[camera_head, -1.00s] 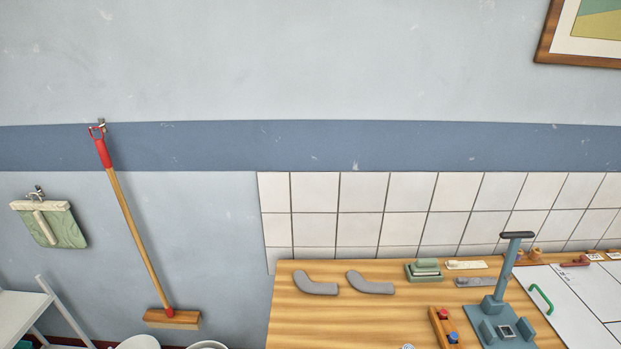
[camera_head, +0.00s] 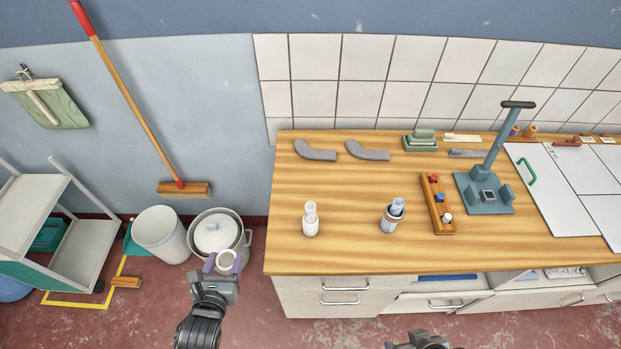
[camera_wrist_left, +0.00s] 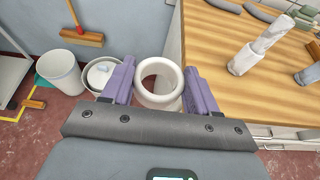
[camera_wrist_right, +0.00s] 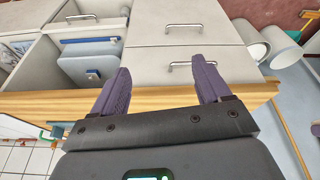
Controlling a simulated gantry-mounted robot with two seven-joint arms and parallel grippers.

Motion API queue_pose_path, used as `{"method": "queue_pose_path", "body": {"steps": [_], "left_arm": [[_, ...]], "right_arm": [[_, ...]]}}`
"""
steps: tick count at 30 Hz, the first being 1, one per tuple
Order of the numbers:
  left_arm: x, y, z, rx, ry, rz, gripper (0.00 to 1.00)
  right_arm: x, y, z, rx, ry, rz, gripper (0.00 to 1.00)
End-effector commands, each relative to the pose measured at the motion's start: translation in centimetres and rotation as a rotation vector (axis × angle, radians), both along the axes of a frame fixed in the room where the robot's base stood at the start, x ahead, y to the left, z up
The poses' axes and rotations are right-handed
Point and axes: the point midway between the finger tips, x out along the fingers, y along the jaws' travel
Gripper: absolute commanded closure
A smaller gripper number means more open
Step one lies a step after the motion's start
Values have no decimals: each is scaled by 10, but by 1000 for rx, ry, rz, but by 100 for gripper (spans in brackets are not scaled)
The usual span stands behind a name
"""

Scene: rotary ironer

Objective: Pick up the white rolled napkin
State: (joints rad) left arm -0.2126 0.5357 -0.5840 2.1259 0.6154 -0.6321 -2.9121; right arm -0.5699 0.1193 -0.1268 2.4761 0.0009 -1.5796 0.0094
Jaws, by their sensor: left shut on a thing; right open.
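My left gripper (camera_head: 222,262) is shut on a white ring-like piece (camera_wrist_left: 160,84), hollow in the middle, held left of the worktop's edge and apart from the roll. My right gripper (camera_wrist_right: 162,82) is open and empty before the drawers; only its wrist part shows at the bottom of the head view.
A wooden block with colored knobs (camera_head: 436,203) and a blue-grey lever device (camera_head: 485,190) stand farther right. A white bin (camera_head: 160,233) and lidded pot (camera_head: 218,232) are on the floor.

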Motion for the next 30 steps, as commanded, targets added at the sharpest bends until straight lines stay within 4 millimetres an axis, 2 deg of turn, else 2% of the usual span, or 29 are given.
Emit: {"method": "queue_pose_path", "body": {"steps": [5, 8, 11, 15, 21, 25, 30], "left_arm": [[0, 0, 0, 0, 0, 0, 70], [0, 0, 0, 0, 0, 0, 70], [0, 0, 0, 0, 0, 0, 70], [0, 0, 0, 0, 0, 0, 70], [0, 0, 0, 0, 0, 0, 70], [0, 0, 0, 0, 0, 0, 70], [0, 0, 0, 0, 0, 0, 70]], "right_arm": [[15, 28, -1, 51, -8, -13, 24], [30, 59, 0, 101, -14, -27, 24], [48, 100, 3, 158, -17, -43, 24], [68, 169, 12, 222, -18, -60, 24], [81, 252, 21, 235, -33, -86, 24], [84, 290, 20, 202, -69, -113, 24], [93, 317, 9, 126, -162, -172, 24]]}}
